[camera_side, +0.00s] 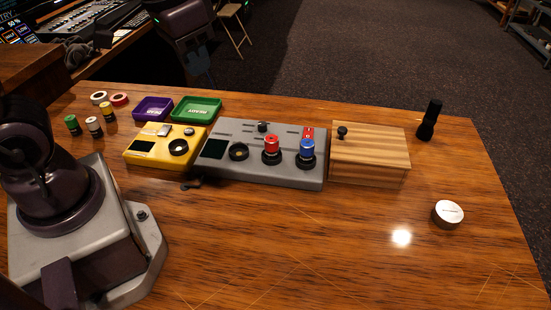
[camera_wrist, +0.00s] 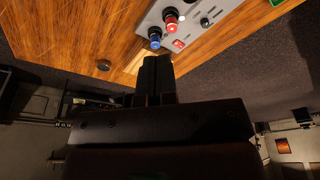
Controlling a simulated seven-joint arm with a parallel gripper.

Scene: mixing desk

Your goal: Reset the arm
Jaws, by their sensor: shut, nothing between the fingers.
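My gripper (camera_wrist: 157,62) shows in the wrist view, with its two dark fingers together and nothing visible between them. It points toward the wooden desk (camera_wrist: 75,35), and the grey console (camera_wrist: 205,14) appears beyond the fingertips. No contact with any object is visible. In the side view the gripper is outside the picture. Only the base and lower part of my arm show there, at the left of the desk (camera_side: 290,245).
The grey console (camera_side: 225,170) carries red (camera_side: 271,145) and blue (camera_side: 307,148) pieces. A yellow unit (camera_side: 150,155), purple tray (camera_side: 139,113), green tray (camera_side: 181,117), wooden box (camera_side: 365,176), black upright object (camera_side: 430,120) and round puck (camera_side: 447,214) stand around it. The front desk is clear.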

